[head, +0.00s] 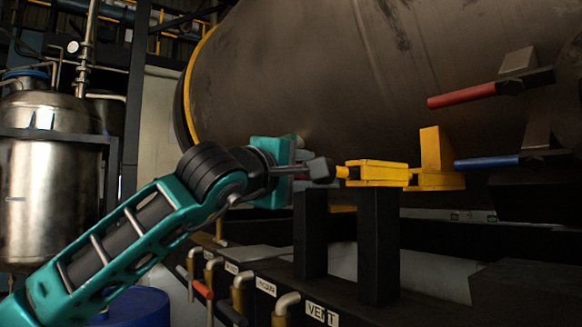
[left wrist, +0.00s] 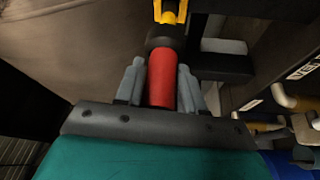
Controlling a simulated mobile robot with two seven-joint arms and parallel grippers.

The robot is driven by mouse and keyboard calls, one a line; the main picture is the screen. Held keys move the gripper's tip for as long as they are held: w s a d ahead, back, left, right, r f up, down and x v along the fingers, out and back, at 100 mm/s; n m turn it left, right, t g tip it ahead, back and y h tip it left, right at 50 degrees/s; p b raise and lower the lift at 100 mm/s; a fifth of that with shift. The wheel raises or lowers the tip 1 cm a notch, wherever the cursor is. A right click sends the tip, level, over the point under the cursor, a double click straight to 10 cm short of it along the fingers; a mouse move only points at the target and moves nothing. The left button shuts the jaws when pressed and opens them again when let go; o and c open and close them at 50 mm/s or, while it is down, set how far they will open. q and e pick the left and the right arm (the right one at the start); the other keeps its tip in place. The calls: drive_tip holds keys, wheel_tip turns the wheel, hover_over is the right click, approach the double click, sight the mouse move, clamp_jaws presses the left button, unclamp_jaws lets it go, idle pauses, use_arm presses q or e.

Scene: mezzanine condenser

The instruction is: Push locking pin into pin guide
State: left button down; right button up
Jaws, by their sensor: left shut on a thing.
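The locking pin shows in the left wrist view as a red cylinder (left wrist: 162,82) with a dark collar at its far end. My left gripper (left wrist: 161,70) is shut on the red part, one grey finger on each side. In the head view the pin's dark collar (head: 320,170) sticks out to the right of my left gripper (head: 303,169); the red part is mostly hidden there. The yellow pin guide (head: 377,173) is directly to the right, on a dark post. It also shows beyond the collar in the left wrist view (left wrist: 171,15). Whether the pin's tip is inside it is unclear. My right gripper is out of view.
A red-handled lever (head: 462,95) and a blue-handled lever (head: 487,162) stick out at the right. A large brown tank (head: 320,75) fills the back. Several brass pipe elbows (head: 286,303) stand below, beside a label reading VENT. A blue drum (head: 135,308) is at lower left.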

sight(333, 169)
use_arm(q)
drive_tip(key=shift+w+d+r, duration=0.2)
drive_tip(key=shift+w+d, duration=0.05)
drive_tip(key=shift+d, duration=0.2)
drive_tip(key=shift+w+d+r+p, duration=0.15)
drive_tip(key=shift+w+d+p, duration=0.05)
drive_tip(key=shift+d+p, duration=0.15)
drive_tip(key=shift+w+d, duration=0.35)
drive_tip(key=shift+d, duration=0.2)
drive_tip(key=shift+w+d+p, duration=0.4)
drive_tip(key=shift+w+d, duration=0.05)
drive_tip(key=shift+d, duration=0.3)
drive_tip(key=shift+w+d+p, duration=0.35)
drive_tip(key=shift+w+d, duration=0.05)
drive_tip(key=shift+d, duration=0.3)
drive_tip(key=shift+d, duration=0.15)
drive_tip(key=shift+w+d, duration=0.2)
